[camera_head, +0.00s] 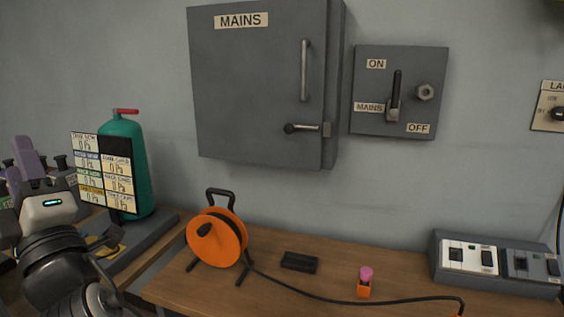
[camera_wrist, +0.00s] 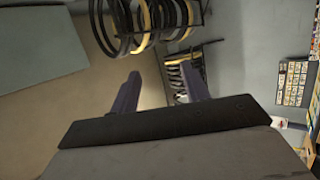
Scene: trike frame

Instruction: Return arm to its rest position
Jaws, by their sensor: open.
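My arm (camera_head: 58,255) shows at the lower left of the head view, beside the green tank and away from the bench's middle. The purple fingers of my gripper (camera_head: 22,160) show at the left edge there, partly hidden by my own wrist. In the wrist view my gripper (camera_wrist: 163,86) has its two purple fingers spread apart. Nothing is between them, so it is open and empty. Beyond the fingers are several dark and yellow hoops (camera_wrist: 150,22) hanging by a wall.
A green tank (camera_head: 130,165) with a label board (camera_head: 104,172) stands close right of my arm. An orange cable reel (camera_head: 217,240), a black block (camera_head: 299,262) and a pink-topped orange piece (camera_head: 365,282) are on the wooden bench (camera_head: 330,284). A grey MAINS cabinet (camera_head: 255,95) hangs above.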

